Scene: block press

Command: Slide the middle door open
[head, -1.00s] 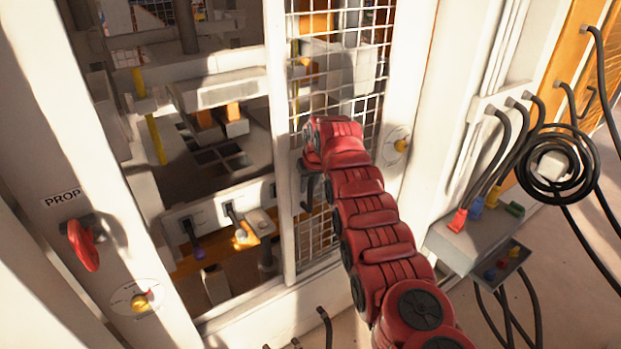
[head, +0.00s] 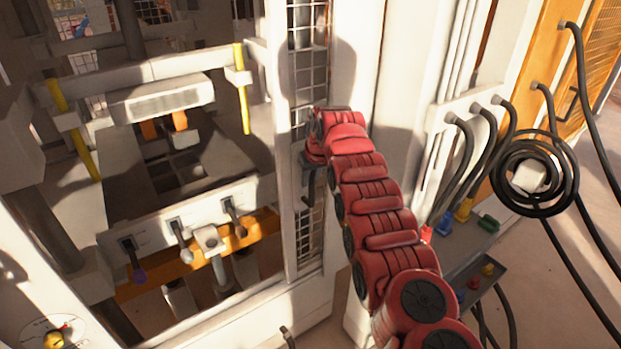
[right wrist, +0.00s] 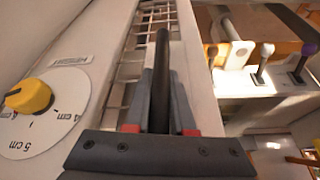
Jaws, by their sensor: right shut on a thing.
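The sliding door has a white upright frame edge (head: 284,170) and wire mesh (head: 306,72). It stands partly behind a broad white post (head: 348,100), with only a narrow mesh strip showing. To its left the opening is clear, and the press inside shows. My right gripper (head: 309,180) is at the door's frame edge, its jaws small and partly hidden in the head view. In the right wrist view, its fingers (right wrist: 160,100) are closed around the door's dark upright bar handle (right wrist: 162,60). My left gripper is in neither view.
Several levers (head: 180,240) stand inside the opening, above an orange beam (head: 150,284). A yellow dial knob (right wrist: 28,97) is on the post close beside my right gripper. Cables and a grey connector box (head: 470,245) are to the right of my right arm.

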